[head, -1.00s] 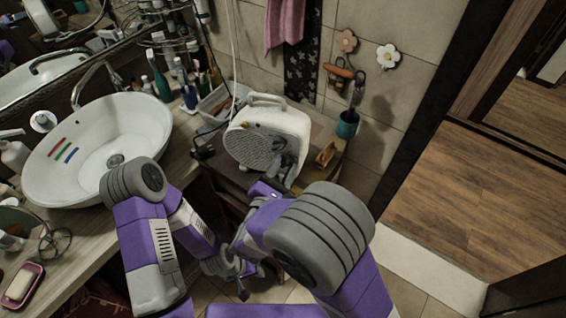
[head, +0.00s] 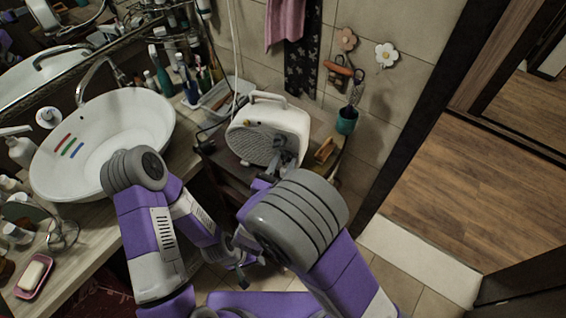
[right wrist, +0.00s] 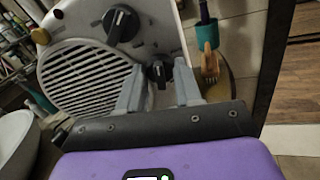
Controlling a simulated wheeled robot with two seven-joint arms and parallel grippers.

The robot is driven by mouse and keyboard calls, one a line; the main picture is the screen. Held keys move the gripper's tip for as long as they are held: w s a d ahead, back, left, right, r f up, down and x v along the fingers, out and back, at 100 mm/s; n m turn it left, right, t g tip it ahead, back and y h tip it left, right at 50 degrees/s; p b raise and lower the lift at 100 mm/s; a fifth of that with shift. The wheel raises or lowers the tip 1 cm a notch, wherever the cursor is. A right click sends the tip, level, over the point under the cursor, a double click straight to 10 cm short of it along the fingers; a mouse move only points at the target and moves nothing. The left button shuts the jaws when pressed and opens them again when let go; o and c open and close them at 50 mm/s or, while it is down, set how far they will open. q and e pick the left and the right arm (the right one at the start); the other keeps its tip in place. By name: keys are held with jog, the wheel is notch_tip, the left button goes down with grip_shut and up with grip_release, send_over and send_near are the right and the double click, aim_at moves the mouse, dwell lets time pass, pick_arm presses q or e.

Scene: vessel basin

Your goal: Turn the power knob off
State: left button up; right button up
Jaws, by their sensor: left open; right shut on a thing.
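A white fan heater (head: 285,118) with a round grille stands on a dark stand below the tiled wall. In the right wrist view its panel (right wrist: 85,22) carries a larger black knob (right wrist: 120,22) and a smaller black knob (right wrist: 158,71). My right gripper (head: 281,148) is at the heater's front. Its grey fingers (right wrist: 160,88) are on either side of the smaller knob and shut on it. The larger knob is clear of the fingers. Labels are too small to read. My left gripper (head: 243,280) is open and low, away from the heater.
A white basin (head: 105,140) stands on the counter at left, with bottles and a soap dish (head: 35,276). A wooden brush (head: 325,150) lies right of the heater, below a teal cup (head: 346,120). A white cord (head: 236,55) hangs behind the heater. Open floor (head: 470,190) is at right.

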jog(key=o, duration=1)
jog(key=shift+o, duration=0.2)
jog(key=v, duration=0.7)
jog(key=shift+s+a, duration=0.15)
jog(key=shift+s, duration=0.15)
